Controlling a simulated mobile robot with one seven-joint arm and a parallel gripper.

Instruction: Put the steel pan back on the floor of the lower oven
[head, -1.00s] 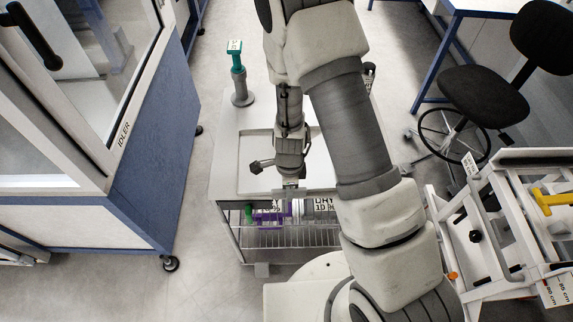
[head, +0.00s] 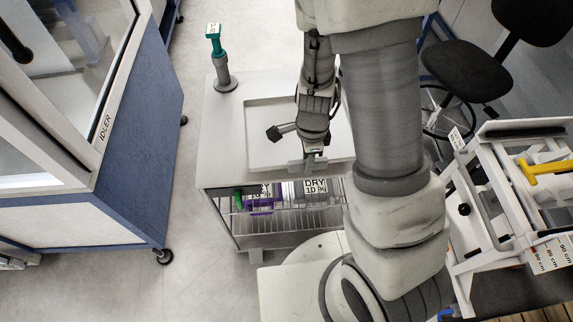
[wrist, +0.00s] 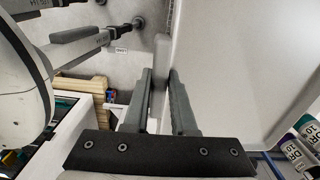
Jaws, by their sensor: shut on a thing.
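The steel pan (head: 265,155) is a shallow, pale grey rectangular tray, seen over the top of a cart in the head view. I cannot tell whether it rests on the cart top or hangs just above it. In the wrist view its smooth inside (wrist: 240,60) fills the right side. My gripper (head: 314,166) is at the pan's near edge, with its fingers (wrist: 163,85) shut on the rim. My arm hides the pan's right part in the head view. I cannot make out the lower oven in any view.
The cart (head: 220,130) carries a teal-topped post (head: 215,55) at its back left and labelled items (head: 316,186) on a wire shelf below. A blue cabinet (head: 140,150) stands left, across clear floor. A white frame (head: 490,210) and a black chair (head: 465,70) are at right.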

